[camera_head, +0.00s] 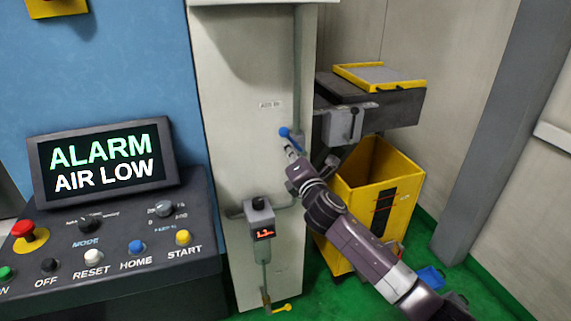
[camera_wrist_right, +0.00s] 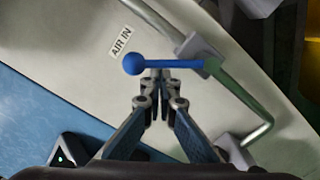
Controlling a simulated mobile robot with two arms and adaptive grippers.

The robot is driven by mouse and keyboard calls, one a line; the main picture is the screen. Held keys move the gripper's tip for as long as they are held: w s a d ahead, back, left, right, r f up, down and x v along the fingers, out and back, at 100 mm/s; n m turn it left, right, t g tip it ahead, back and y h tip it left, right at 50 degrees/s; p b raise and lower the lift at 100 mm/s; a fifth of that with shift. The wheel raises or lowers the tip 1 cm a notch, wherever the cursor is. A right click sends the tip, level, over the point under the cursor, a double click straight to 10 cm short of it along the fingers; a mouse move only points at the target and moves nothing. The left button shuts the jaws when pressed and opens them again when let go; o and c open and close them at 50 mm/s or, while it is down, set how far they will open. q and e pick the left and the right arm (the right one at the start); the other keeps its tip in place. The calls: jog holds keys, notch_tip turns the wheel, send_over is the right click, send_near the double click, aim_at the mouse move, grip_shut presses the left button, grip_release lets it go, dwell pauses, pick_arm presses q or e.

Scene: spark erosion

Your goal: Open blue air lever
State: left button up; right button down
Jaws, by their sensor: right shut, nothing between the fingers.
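The blue air lever (camera_head: 285,132) is on a pipe at the right edge of the pale cabinet in the head view. In the right wrist view, the blue lever (camera_wrist_right: 172,64) lies roughly level across the picture, with its ball end at left and its pivot at a grey valve body (camera_wrist_right: 200,52) on the pipe. My right gripper (camera_head: 290,150) is shut and empty, just below the lever. In the wrist view, its closed fingertips (camera_wrist_right: 157,76) are right at the lever's shaft; I cannot tell whether they touch it. My left gripper is not in view.
An "AIR IN" label (camera_wrist_right: 121,41) is on the cabinet near the lever. A control console (camera_head: 110,250) stands at left, its screen (camera_head: 102,162) reading "ALARM AIR LOW". A gauge box (camera_head: 260,219) sits lower on the cabinet. A yellow bin (camera_head: 400,200) stands behind my right arm.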

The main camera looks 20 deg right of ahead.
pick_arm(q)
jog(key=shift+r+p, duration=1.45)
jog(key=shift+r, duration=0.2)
pick_arm(e)
jog(key=shift+d+r+m, duration=0.4)
jog(key=shift+d+m, duration=0.2)
jog(key=shift+m, duration=0.65)
jog(key=shift+d+r+m, duration=0.45)
jog(key=shift+d+m, duration=0.1)
jog(key=shift+m, duration=0.65)
jog(key=shift+d+r+m, duration=0.4)
jog(key=shift+d+m, duration=0.2)
jog(key=shift+m, duration=0.65)
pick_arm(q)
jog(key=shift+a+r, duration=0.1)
